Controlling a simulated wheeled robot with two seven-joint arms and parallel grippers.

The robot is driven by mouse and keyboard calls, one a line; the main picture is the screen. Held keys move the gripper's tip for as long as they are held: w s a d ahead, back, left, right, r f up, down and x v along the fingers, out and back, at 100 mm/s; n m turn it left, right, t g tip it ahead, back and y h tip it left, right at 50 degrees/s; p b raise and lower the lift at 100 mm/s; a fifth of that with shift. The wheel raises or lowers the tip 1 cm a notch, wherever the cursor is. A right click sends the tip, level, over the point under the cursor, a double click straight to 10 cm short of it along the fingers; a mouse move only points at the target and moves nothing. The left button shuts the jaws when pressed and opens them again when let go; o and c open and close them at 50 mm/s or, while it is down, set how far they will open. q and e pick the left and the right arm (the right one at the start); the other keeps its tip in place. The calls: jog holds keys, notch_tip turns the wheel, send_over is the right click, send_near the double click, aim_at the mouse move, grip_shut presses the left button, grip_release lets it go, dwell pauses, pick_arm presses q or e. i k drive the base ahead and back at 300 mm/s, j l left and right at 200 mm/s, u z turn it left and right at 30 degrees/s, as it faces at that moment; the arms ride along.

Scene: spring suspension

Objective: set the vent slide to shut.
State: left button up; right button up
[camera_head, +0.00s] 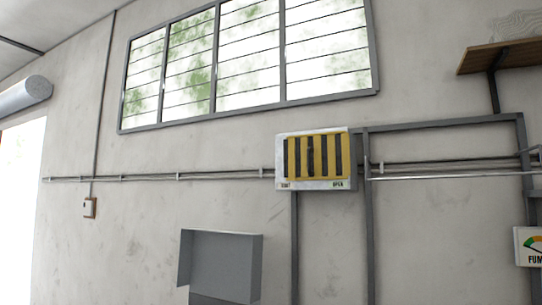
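The vent (316,184) is a pale box fixed to the wall, right of the picture's middle. Its face shows upright yellow bars of the slide (317,157) with dark slots between them. A label at its lower left seems to read SHUT, and one at its lower right reads OPEN. The dark slots show, so the slide does not cover them. A handle on the slide is too small to make out. Neither of my grippers is in view.
A grey metal frame (368,240) and thin pipes (220,175) run along the wall beside the vent. A grey open box (225,265) is below left. A wooden shelf (500,55) and a gauge sign (530,247) are at right. A louvred window (250,60) is above.

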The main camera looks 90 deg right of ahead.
aim_at(313, 156)
jog(key=z, duration=3.05)
jog(key=i+j+z, duration=0.55)
jog(key=i+l, duration=0.05)
jog(key=l, duration=0.05)
